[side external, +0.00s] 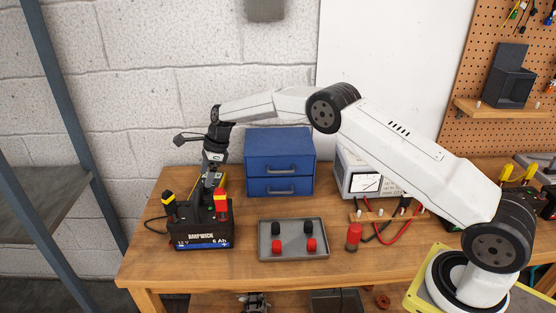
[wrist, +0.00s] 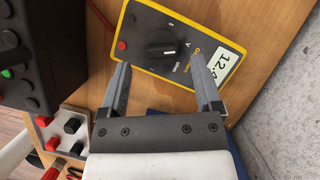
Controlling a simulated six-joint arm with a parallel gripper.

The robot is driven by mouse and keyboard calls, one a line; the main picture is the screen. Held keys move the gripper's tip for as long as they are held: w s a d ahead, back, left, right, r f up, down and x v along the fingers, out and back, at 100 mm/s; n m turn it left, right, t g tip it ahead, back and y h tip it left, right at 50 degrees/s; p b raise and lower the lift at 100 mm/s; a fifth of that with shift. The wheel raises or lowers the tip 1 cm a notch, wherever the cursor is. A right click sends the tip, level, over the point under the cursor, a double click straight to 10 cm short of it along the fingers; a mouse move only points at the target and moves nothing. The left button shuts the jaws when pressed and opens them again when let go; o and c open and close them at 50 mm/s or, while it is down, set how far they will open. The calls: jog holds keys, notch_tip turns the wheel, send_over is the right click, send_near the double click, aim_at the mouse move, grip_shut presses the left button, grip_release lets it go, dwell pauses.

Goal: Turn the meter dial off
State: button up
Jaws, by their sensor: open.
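I cannot tell how high the tips are above the face. In the side view my gripper (side external: 211,180) is behind the black battery, which hides most of the meter.
The black battery (side external: 203,228) with yellow and red clips stands close in front of the gripper. A blue drawer cabinet (side external: 280,150) stands to the right. A grey tray (side external: 293,254) holds red and black caps. The block wall (wrist: 288,95) is close behind.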

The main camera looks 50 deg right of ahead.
jog(key=shift+x, duration=1.4)
grip_shut()
